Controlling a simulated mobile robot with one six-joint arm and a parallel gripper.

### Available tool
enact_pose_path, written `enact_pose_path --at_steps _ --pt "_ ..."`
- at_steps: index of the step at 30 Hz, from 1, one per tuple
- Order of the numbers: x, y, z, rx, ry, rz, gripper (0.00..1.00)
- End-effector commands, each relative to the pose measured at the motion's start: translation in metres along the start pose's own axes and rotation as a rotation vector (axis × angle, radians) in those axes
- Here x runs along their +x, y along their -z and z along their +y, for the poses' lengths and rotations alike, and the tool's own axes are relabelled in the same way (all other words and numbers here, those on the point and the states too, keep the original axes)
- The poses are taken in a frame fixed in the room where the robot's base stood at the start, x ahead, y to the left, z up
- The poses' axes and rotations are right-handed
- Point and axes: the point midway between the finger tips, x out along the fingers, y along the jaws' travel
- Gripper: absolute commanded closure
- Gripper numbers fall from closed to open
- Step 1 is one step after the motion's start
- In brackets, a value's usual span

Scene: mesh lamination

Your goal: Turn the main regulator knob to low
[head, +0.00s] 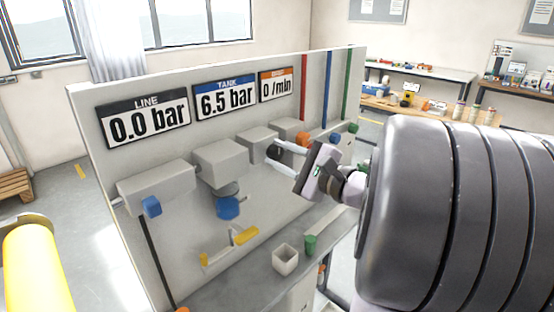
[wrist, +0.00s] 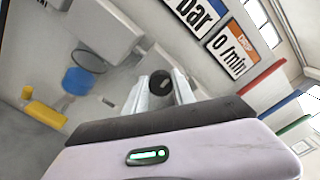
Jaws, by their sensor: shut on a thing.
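A black round knob (head: 273,152) sits on the front of a grey box on the upright panel, below the displays. It also shows in the wrist view (wrist: 160,83), with a small light mark on its face. My gripper (head: 276,153) reaches in from the right, its two pale fingers on either side of this knob and closed on it. In the wrist view my gripper (wrist: 160,86) holds the knob between its fingertips. I see no low or high marking around the knob. The LINE display (head: 148,119) reads 0.0 bar and the TANK display (head: 226,97) reads 6.5 bar.
A blue knob (head: 151,206), a blue round part (head: 228,207) and a yellow handle (head: 245,235) are on the panel to the left. A small open box (head: 285,260) and a green cup (head: 310,245) stand on the ledge below. A third display (head: 277,84) reads 0 /min.

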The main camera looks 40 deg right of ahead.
Motion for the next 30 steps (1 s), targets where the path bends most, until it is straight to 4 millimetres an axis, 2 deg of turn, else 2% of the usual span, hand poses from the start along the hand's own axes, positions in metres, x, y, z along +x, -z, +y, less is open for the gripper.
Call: enact_pose_path --at_steps 11,12,15,25,28,30 --pt "0.0 0.0 0.001 -0.004 -0.002 0.001 1.0" --pt "0.0 0.0 0.001 -0.004 -0.002 0.001 0.63" --pt "0.0 0.0 0.001 -0.004 -0.002 0.0 0.47" --pt "-0.003 0.0 0.0 -0.004 -0.001 0.001 0.47" --pt "-0.018 0.001 -0.001 -0.003 0.001 0.004 0.47" --pt "-0.037 0.0 -0.002 -0.003 0.003 0.005 0.47"
